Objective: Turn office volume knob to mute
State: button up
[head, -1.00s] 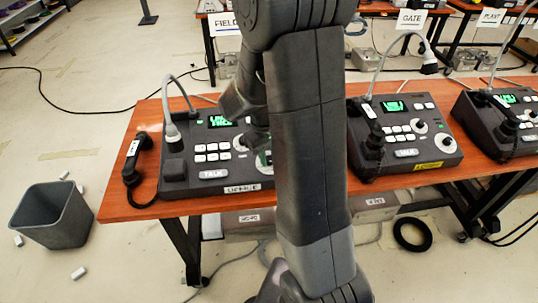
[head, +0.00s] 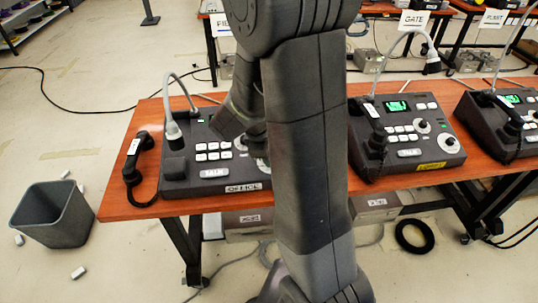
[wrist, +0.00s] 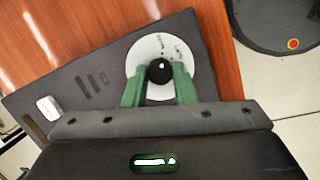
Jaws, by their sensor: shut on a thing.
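The office paging phone (head: 212,170) is a dark console with white buttons, a gooseneck microphone and an OFFICE label at its front edge. My arm hides its right part and most of its screen in the head view. In the wrist view, its black volume knob (wrist: 160,72) sits in the middle of a white round dial (wrist: 150,52) with small marks. My gripper (wrist: 160,78) has its two green fingers on either side of the knob and is shut on it. The knob's pointer direction is too small to tell.
A black handset (head: 131,165) lies at the left of the wooden table (head: 140,211). A console with a yellow label (head: 433,165) stands to the right, another beyond it. A grey bin (head: 50,214) and a black ring (head: 413,235) are on the floor.

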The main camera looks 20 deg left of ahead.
jog(key=shift+n, duration=0.3)
dwell(0.4)
jog(key=o, duration=1)
jog(key=p+v, duration=0.1)
jog(key=v, duration=1.3)
jog(key=shift+p, duration=0.3)
jog(key=shift+s+f, duration=0.1)
jog(key=shift+f, duration=0.05)
jog(key=b+x, duration=0.1)
jog(key=x, duration=1.3)
jog(key=shift+b, duration=0.35)
